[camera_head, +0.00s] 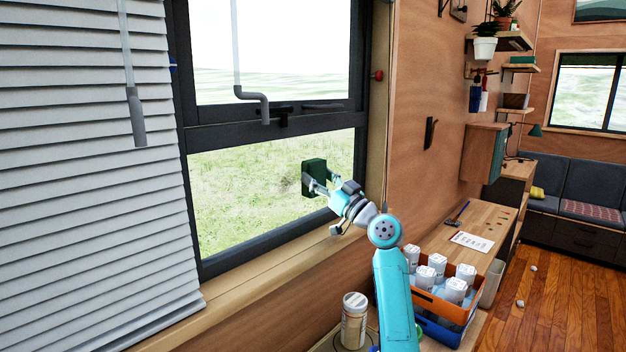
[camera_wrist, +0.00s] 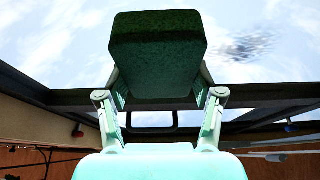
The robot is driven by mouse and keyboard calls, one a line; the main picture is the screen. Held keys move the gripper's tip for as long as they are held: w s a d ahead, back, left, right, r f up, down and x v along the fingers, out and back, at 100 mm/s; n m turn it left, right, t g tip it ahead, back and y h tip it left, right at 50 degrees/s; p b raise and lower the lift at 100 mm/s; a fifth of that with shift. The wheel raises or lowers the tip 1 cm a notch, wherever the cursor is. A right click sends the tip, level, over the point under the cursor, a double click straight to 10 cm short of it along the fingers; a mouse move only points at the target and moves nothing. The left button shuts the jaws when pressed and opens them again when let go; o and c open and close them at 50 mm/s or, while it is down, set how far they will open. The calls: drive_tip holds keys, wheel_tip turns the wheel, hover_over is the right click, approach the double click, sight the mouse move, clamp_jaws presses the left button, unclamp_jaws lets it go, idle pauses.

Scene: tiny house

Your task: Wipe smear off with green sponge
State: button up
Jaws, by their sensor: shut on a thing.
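My gripper (camera_head: 322,185) is shut on a dark green sponge (camera_head: 313,176) in front of the lower window pane (camera_head: 240,190). The sponge also shows in the wrist view (camera_wrist: 156,50), held between both fingers. A grey, blotchy smear (camera_wrist: 246,46) shows on the glass in the wrist view, to the right of the sponge and apart from it in the picture. In the head view a faint darker patch (camera_head: 288,187) on the pane lies just left of the sponge. I cannot tell whether the sponge touches the glass.
White slatted blinds (camera_head: 80,150) hang at the left. A wooden sill (camera_head: 270,258) runs under the window. A jar (camera_head: 354,320) and an orange crate (camera_head: 425,290) of white containers stand below, close to my arm. A hook (camera_head: 430,133) is on the wall at right.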

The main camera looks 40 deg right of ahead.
sight(275, 179)
drive_tip(key=shift+s+a, duration=0.2)
drive_tip(key=shift+a, duration=5.55)
drive_tip(key=s, duration=0.6)
drive_tip(key=shift+d, duration=0.1)
drive_tip(key=s, duration=0.3)
drive_tip(key=shift+w, duration=0.15)
drive_tip(key=shift+w, duration=3.35)
